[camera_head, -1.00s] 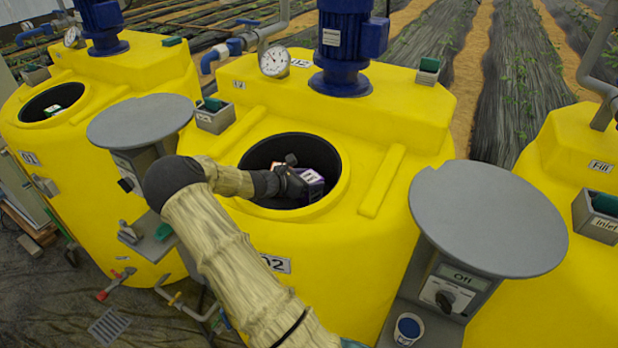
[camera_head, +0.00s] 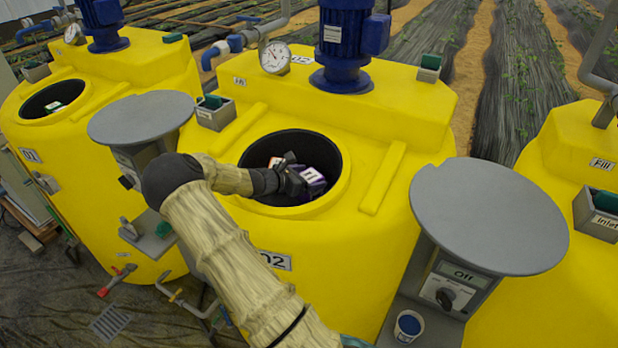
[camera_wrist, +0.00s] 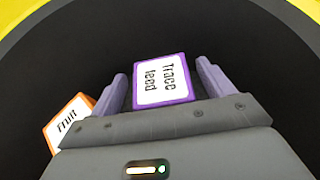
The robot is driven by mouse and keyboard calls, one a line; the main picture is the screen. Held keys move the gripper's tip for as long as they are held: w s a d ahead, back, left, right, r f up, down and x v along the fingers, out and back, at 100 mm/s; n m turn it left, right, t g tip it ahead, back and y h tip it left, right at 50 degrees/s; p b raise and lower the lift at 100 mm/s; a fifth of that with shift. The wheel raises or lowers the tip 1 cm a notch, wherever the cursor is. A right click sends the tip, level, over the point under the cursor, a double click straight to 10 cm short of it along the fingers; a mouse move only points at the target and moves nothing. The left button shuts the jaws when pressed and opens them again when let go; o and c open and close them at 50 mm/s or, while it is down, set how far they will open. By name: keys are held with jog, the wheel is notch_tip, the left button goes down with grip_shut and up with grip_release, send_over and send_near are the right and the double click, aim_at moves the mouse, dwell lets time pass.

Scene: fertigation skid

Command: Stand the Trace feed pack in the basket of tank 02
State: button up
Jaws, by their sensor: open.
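The Trace feed pack (camera_wrist: 161,79) is purple with a white label and stands between the two fingers of my gripper (camera_wrist: 161,90) in the wrist view. A dark gap shows on each side of the pack, and the fingers are open around it. In the head view, the pack (camera_head: 312,177) and my gripper (camera_head: 296,183) are inside the dark round opening of tank 02 (camera_head: 345,165). The basket itself is too dark to make out, and the pack's lower part is hidden.
An orange pack labelled Fruit (camera_wrist: 68,124) is left of my gripper in the wrist view. The yellow rim (camera_wrist: 292,18) curves around. A gauge (camera_head: 275,56) and blue motor (camera_head: 346,45) stand behind the opening. A grey round plate (camera_head: 488,218) is at right.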

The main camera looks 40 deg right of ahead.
jog(key=b+v, duration=0.4)
jog(key=v, duration=0.7)
jog(key=shift+a, duration=0.3)
jog(key=shift+r, duration=0.15)
